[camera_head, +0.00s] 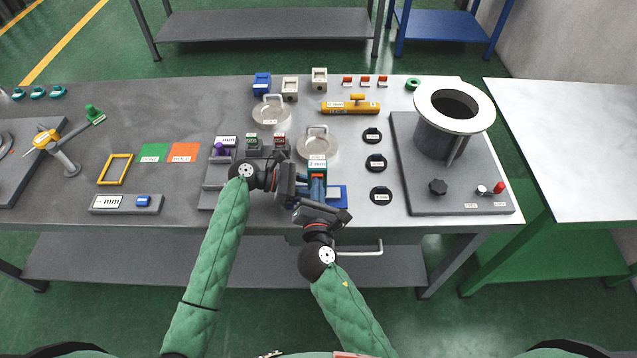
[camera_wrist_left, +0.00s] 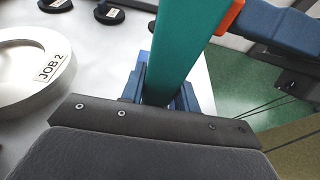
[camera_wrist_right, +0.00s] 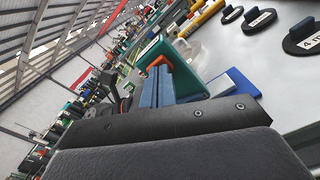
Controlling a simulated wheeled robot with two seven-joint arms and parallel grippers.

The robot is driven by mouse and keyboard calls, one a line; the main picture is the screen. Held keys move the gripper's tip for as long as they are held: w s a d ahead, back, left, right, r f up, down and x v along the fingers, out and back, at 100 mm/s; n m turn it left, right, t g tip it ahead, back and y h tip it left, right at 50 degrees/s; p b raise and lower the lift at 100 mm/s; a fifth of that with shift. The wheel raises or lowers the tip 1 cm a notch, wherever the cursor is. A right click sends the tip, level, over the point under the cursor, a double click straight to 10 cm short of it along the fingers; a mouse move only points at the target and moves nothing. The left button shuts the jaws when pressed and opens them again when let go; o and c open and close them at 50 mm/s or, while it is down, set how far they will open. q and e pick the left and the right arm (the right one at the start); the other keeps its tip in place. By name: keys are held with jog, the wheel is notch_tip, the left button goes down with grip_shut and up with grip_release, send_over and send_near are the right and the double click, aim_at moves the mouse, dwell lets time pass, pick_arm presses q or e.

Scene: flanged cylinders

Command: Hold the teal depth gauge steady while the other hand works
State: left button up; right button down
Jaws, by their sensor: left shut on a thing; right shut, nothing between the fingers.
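The teal depth gauge (camera_head: 319,166) stands over the front middle of the grey table, with a white label on it. In the left wrist view the gauge (camera_wrist_left: 185,45) passes between the blue fingers of my left gripper (camera_wrist_left: 160,92), which is shut on it. My right gripper (camera_head: 317,187) is shut and empty, just in front of the gauge. In the right wrist view its closed fingers (camera_wrist_right: 160,85) point at an orange part (camera_wrist_right: 160,63) beside the gauge (camera_wrist_right: 150,47); whether they touch is unclear. The gauge's lower end is hidden.
A blue block (camera_head: 338,194) lies right of my grippers. Round lidded discs (camera_head: 317,146) and several black labelled discs (camera_head: 376,162) are close by. A large flanged cylinder (camera_head: 440,135) stands on a grey plate (camera_head: 470,195) at right. A yellow tool (camera_head: 350,106) lies behind.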

jog(key=shift+w, duration=0.2)
jog(key=shift+s, duration=0.1)
dwell(0.4)
jog(key=shift+s, duration=2.6)
dwell(1.0)
pick_arm(q)
jog(key=o, duration=0.8)
jog(key=shift+o, duration=0.2)
jog(key=v, duration=1.2)
